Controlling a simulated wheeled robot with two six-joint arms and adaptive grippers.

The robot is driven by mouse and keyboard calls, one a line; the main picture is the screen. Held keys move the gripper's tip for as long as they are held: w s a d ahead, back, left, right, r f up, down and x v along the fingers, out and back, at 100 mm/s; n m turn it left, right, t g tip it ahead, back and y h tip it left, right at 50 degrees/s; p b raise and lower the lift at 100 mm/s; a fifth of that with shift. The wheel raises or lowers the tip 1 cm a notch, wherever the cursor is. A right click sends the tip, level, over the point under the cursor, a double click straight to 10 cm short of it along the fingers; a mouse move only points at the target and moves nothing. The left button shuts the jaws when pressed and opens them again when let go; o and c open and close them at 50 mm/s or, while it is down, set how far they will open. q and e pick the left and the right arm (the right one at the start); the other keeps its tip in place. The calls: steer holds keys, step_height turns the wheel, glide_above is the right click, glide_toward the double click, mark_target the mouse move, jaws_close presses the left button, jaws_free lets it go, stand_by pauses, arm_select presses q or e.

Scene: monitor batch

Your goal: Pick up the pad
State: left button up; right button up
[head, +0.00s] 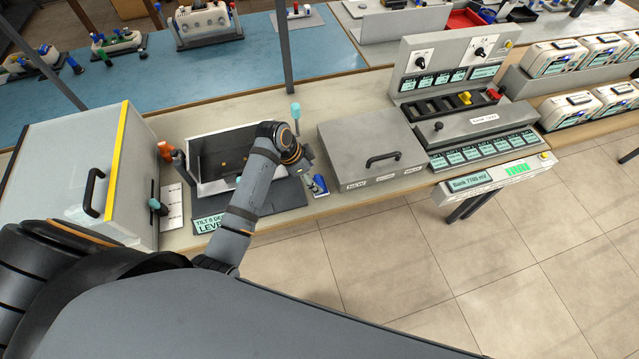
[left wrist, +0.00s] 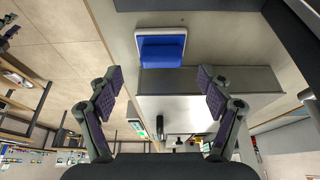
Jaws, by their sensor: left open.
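The pad (left wrist: 161,51) is a blue block in a white holder in the left wrist view, at the top centre. In the head view the blue pad (head: 319,184) shows small on the bench, close to my left gripper (head: 306,167). In the left wrist view my left gripper (left wrist: 155,84) has its two purple-lined fingers wide apart with nothing between them. The pad appears beyond the fingertips, and I see no contact. My right gripper is not in view.
An open tilting tray (head: 207,190) stands left of the gripper. A grey lidded box (head: 350,140) is close on the right. A cabinet with a yellow edge (head: 70,160) is at far left. A teal-topped lever (head: 296,112) rises behind my wrist.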

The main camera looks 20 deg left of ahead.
mark_target(320, 181)
arm_select(q)
steer(key=shift+p+x, duration=0.5)
steer(key=shift+x, duration=1.75)
steer(key=shift+w+d+f, duration=0.15)
steer(key=shift+w, duration=0.1)
steer(key=shift+s, duration=0.1)
steer(key=c, duration=1.3)
steer(key=shift+r+p, duration=0.6)
steer(key=shift+p, duration=0.1)
steer(key=shift+c, duration=0.2)
step_height(320, 181, up, 3)
steer(key=p, duration=0.3)
steer(key=shift+p, duration=0.3)
steer(key=s+d+r+p, duration=0.3)
steer(key=s+r+p, duration=0.4)
steer(key=s, duration=0.6)
steer(key=shift+s+r, duration=0.3)
steer(key=shift+r, duration=0.7)
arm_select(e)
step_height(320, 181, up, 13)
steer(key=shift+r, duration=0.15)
